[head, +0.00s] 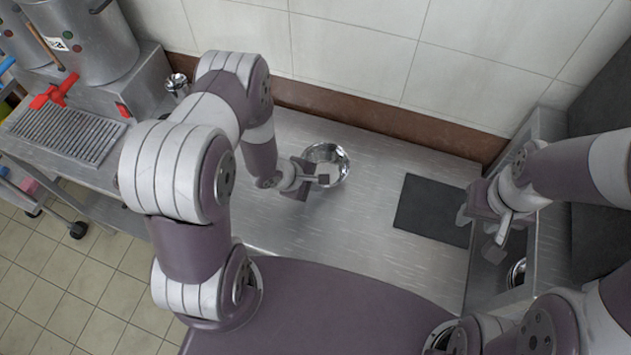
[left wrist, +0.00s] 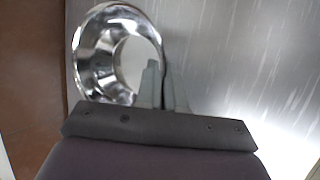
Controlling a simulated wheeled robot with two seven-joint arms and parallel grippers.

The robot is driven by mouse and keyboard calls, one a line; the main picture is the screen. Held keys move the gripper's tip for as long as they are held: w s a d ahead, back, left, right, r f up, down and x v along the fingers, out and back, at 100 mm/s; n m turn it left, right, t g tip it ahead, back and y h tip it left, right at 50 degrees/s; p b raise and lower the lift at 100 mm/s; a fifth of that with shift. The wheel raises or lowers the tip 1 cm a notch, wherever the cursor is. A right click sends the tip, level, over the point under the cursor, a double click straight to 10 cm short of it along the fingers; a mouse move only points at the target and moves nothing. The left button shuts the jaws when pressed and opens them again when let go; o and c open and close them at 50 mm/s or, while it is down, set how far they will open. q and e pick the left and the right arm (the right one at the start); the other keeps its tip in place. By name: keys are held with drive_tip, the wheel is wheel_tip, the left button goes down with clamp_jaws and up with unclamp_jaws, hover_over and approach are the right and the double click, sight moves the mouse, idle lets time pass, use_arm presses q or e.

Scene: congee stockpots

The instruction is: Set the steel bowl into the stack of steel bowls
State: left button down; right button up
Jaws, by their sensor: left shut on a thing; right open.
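A shiny steel bowl (head: 333,156) is over the middle of the steel counter, near the back wall. My left gripper (head: 321,179) is shut on the near side of its rim. In the left wrist view the bowl (left wrist: 86,50) shows its open side, with the fingers (left wrist: 163,85) at its rim. I cannot tell whether the bowl touches the counter. My right gripper (head: 481,234) is open and empty, right of the dark mat. Part of another steel bowl or bowl stack (head: 516,273) shows low at the right, partly hidden; its count cannot be told.
A dark mat (head: 425,209) lies flat on the counter (head: 375,245). Small steel ware (head: 177,84) stands at the back left. Large stockpots (head: 88,40), a slatted drip tray (head: 68,133) and a red-handled item (head: 54,92) are farther left. A tiled wall bounds the back.

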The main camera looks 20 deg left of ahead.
use_arm(q)
drive_tip(key=c, duration=1.7)
unclamp_jaws()
drive_tip(key=shift+f, duration=0.1)
drive_tip(key=o, duration=0.4)
drive_tip(key=shift+o, duration=0.2)
